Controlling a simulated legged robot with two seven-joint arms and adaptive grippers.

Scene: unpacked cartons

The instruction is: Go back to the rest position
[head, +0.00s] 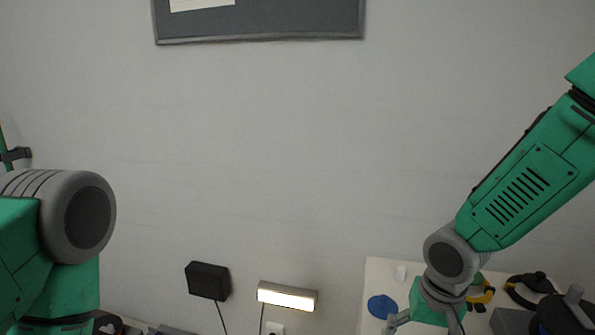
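My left arm comes in at the lower left, with a green link and a round grey joint. Its gripper is outside the picture. My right arm reaches down from the right edge to a grey wrist joint near the bottom right. My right gripper (424,322) is at the bottom edge, over a pale surface. One grey finger shows at its left side, and the rest is cut off or hidden, so I cannot tell whether it is open or holds anything.
A pale board or tabletop (376,275) at the lower right bears a blue disc (381,306), yellow-and-black items (483,294) and dark objects (563,315). A lit lamp (287,297) and a black box (208,280) are on the wall. A dark framed board (260,22) hangs above.

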